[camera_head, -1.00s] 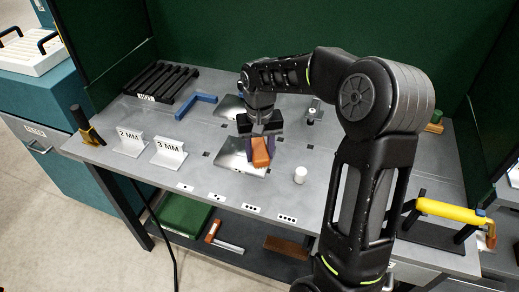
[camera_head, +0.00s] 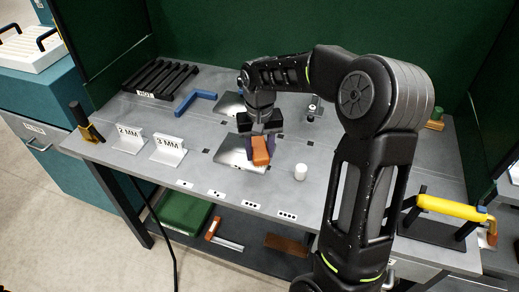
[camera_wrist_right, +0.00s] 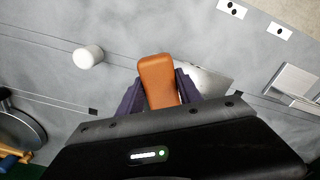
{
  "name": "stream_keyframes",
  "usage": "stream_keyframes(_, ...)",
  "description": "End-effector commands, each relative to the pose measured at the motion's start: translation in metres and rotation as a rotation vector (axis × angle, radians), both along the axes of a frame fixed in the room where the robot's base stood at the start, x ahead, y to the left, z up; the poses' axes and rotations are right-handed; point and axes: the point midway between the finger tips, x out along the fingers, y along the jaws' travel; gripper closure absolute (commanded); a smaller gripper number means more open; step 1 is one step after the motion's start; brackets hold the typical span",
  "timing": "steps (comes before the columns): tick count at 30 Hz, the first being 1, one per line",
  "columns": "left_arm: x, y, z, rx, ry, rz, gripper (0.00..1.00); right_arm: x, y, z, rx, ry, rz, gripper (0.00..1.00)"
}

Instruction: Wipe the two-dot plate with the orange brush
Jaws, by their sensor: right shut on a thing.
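My right gripper (camera_head: 263,145) is shut on the orange brush (camera_head: 260,153), with its dark purple fingers on either side. The brush also shows between the fingers in the right wrist view (camera_wrist_right: 158,80). The brush is over the right part of a shiny metal plate (camera_head: 234,155), which stands behind the two-dot label (camera_head: 216,194). The plate is partly hidden by brush and gripper; a part of it shows in the right wrist view (camera_wrist_right: 208,82). I cannot tell whether the brush touches it. My left gripper is not in view.
A second plate (camera_head: 230,104) lies behind. A white cylinder (camera_head: 300,172) stands right of the brush. The 2 MM sign (camera_head: 129,138) and 3 MM sign (camera_head: 168,150) stand at left, near a blue angle (camera_head: 196,101) and black rack (camera_head: 161,80). A yellow-handled tool (camera_head: 450,209) is at right.

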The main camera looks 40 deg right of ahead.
Motion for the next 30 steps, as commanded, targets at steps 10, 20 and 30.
stream_keyframes(10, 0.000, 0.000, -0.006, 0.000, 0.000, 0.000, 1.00, 0.000, 0.000, -0.008, 0.000, 0.000, 0.000, 0.91)
stream_keyframes(20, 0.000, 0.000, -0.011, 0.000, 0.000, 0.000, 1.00, 0.000, 0.000, -0.014, 0.000, -0.001, 0.000, 0.91)
stream_keyframes(30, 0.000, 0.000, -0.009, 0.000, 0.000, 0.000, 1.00, 0.006, 0.004, -0.014, 0.000, 0.000, 0.002, 0.91)
